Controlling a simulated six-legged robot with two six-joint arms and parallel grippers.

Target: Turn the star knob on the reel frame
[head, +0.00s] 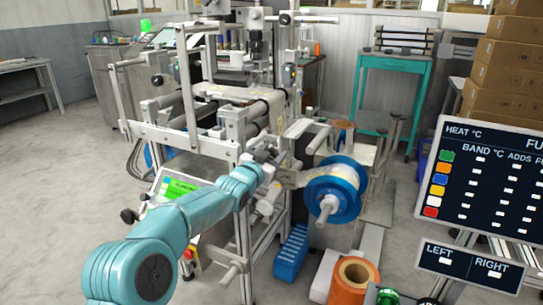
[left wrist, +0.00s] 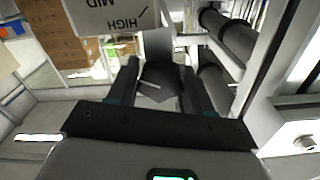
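A dark, many-sided knob (left wrist: 160,82) with a pale line across it sits between my left gripper's fingers in the left wrist view. I take it for the star knob. The two dark fingers of my left gripper (left wrist: 158,88) lie on either side of it, and it fills most of the gap at their tips. Whether they press on it cannot be told. In the head view my left gripper (head: 272,162) is at the reel frame (head: 243,190), left of the blue reel (head: 333,188); the knob is not clear there. My right gripper is out of view.
A white label plate (left wrist: 108,15) reading HIGH and MID, upside down, is close to the fingers. Rollers (left wrist: 232,38) stand to their right. An orange roll (head: 355,282) and a blue slotted box (head: 291,255) are low by the frame. Open floor lies left.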

